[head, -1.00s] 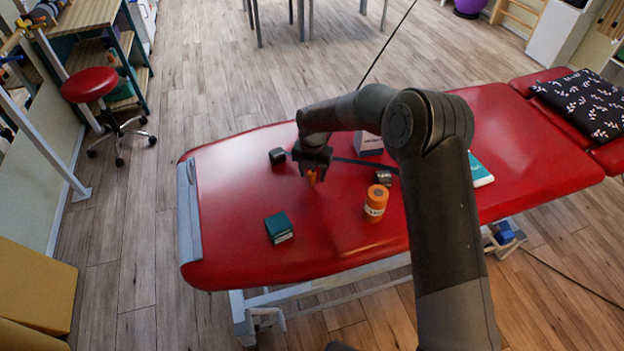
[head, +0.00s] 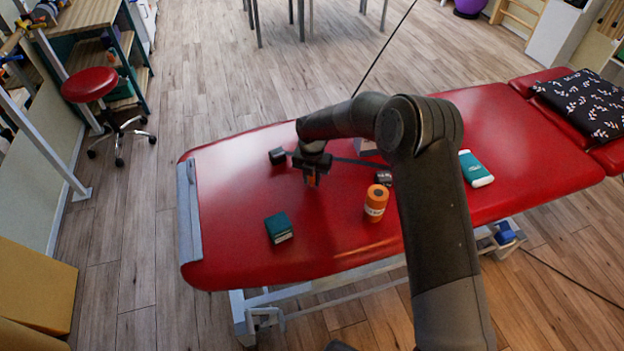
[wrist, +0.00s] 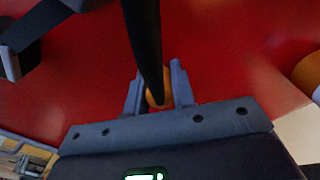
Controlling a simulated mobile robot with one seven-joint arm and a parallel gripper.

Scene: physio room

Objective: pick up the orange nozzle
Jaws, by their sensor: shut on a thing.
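The orange nozzle (head: 312,182) is at my gripper (head: 311,179), over the left half of the red couch. In the wrist view only a small orange part of the nozzle (wrist: 157,98) shows between the grey fingers of my gripper (wrist: 150,92), which are shut on it. A long dark shape crosses in front of the fingers there and hides part of the nozzle. I cannot tell whether the nozzle still touches the couch.
The red couch (head: 230,180) carries a teal box (head: 279,228), an orange bottle (head: 376,203), a small dark item (head: 384,178), a black block (head: 277,156) with a dark strap, and a teal-and-white pack (head: 475,168). The couch's front left is mostly clear.

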